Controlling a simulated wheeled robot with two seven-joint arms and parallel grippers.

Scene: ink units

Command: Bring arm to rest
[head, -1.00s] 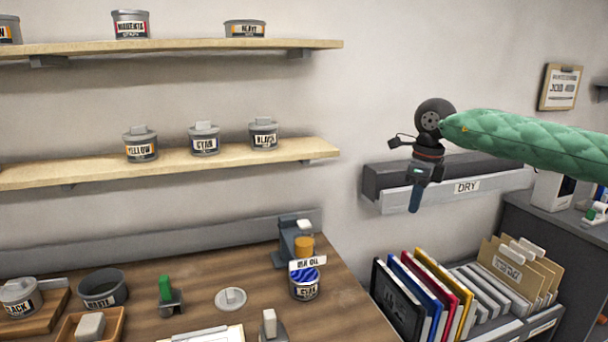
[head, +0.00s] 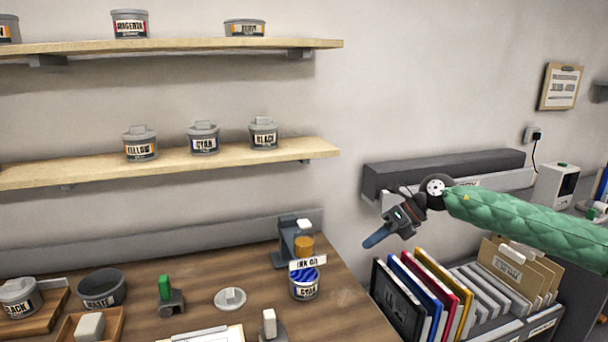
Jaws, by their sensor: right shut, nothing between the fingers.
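My right arm (head: 525,222), in a green quilted sleeve, comes in from the right edge. My right gripper (head: 376,237) is shut and empty. It points down and to the left, in front of the wall beside the dark grey drying shelf and above the upright folders. It appears to touch nothing. My left gripper and arm are not in view.
Upright folders (head: 437,290) stand below the gripper. Wall shelves (head: 180,167) carry ink cans. The drying shelf (head: 445,172) is behind my arm.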

